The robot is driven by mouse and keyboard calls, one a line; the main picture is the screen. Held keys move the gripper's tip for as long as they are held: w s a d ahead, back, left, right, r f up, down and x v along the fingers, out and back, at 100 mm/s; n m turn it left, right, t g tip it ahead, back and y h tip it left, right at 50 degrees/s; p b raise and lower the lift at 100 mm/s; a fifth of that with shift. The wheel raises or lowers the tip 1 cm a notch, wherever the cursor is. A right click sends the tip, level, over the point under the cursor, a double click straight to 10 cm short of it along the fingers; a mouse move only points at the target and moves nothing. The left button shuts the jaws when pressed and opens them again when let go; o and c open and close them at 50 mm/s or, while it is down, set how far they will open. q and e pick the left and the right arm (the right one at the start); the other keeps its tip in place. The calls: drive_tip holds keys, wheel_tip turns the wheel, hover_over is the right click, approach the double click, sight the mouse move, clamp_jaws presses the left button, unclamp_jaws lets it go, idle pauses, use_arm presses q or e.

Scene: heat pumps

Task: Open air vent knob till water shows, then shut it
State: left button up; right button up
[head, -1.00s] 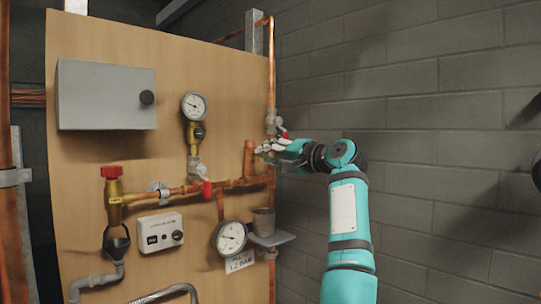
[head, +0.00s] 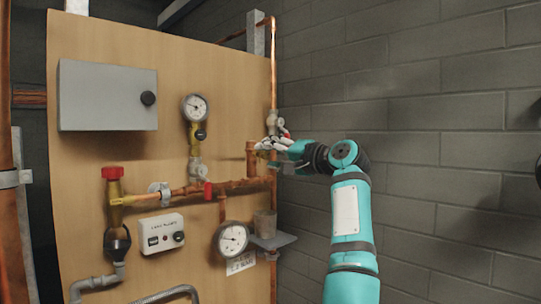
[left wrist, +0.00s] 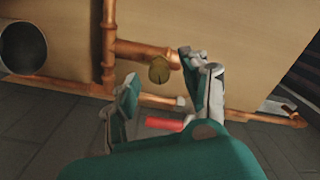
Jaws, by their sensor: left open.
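A small brass knob (left wrist: 159,71) sits on the end of a copper pipe stub in the left wrist view; I take it to be the air vent knob. My left gripper (head: 268,143) is open at the right edge of the wooden board in the head view. In the left wrist view its two fingers (left wrist: 157,82) stand apart, one on each side of the knob in the picture. I cannot tell whether they touch it. The fingers hide the knob in the head view. I see no water. My right gripper is not in view.
A cup (head: 264,222) stands on a small grey shelf (head: 274,242) below my gripper. A valve (head: 272,121) with a red lever is just above it on the vertical copper pipe. Gauges, a grey box (head: 107,95) and a red-capped valve (head: 112,173) fill the board. A block wall is at right.

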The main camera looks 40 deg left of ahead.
use_arm(q)
drive_tip(key=s+d, duration=0.1)
drive_tip(key=d, duration=1)
drive_tip(key=shift+d, duration=0.3)
idle(3.7)
